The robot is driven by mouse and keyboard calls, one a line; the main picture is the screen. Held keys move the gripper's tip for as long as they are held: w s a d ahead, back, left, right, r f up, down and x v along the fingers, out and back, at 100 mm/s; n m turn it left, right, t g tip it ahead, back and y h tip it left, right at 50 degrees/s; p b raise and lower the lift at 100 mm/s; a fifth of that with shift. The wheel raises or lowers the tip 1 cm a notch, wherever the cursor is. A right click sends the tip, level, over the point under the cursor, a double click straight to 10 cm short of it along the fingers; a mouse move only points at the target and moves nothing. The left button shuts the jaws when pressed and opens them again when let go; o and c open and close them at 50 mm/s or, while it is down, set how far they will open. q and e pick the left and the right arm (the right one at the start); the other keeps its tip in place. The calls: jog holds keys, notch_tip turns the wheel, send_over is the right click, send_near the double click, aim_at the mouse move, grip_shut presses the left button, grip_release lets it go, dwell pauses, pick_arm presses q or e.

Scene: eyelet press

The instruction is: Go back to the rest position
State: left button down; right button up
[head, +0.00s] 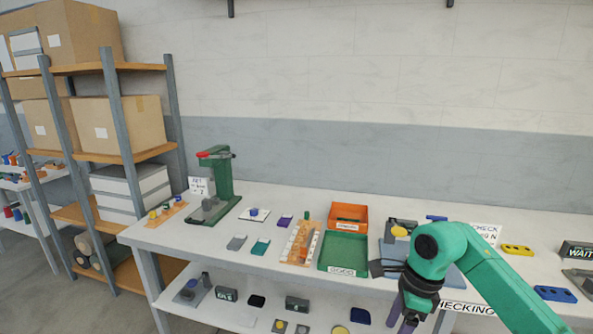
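My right arm comes in from the right, green with dark joints. My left gripper is not in view. The green eyelet press (222,177) with a red handle stands at the table's left end. My arm partly hides a grey fixture with a yellow round part (399,231).
An orange tray (349,215) stands behind the green one, beside a wooden rack (301,243) of small parts. Small coloured plates lie left of it. Yellow (516,249) and blue (555,294) pieces lie at the right. A lower shelf holds several parts. Shelving with boxes (120,124) stands left.

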jog(key=w+a+f+m+t+y, duration=0.45)
jog(key=w+a+m+y, duration=0.25)
jog(key=a+m+y, duration=0.45)
jog(key=w+d+f+m+t+h, duration=0.25)
jog(key=d+f+m+t, duration=0.2)
jog(key=f+m, duration=0.45)
jog(key=w+d+f+m+t+h, duration=0.1)
jog(key=d+f+m+t+h, duration=0.3)
jog(key=f+m, duration=0.6)
jog(key=s+d+f+m+g+h, duration=0.3)
jog(key=s+d+f+m, duration=0.25)
jog(key=s+f, duration=0.5)
jog(key=s+d+f+m+g+h, duration=0.2)
jog(key=s+d+f+m+h, duration=0.15)
jog(key=s+f+m, duration=0.45)
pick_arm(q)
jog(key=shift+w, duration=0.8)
pick_arm(e)
jog(key=s+f+m+g, duration=0.2)
jog(key=s+f, duration=0.3)
jog(key=s, duration=0.8)
jog(key=s+f+m+g, duration=0.2)
jog(key=s+f+g, duration=0.3)
jog(key=s, duration=0.7)
jog(key=shift+s+d+f, duration=0.3)
jog(key=shift+s+f, duration=0.05)
jog(key=shift+f, duration=0.45)
jog(key=shift+h, duration=0.25)
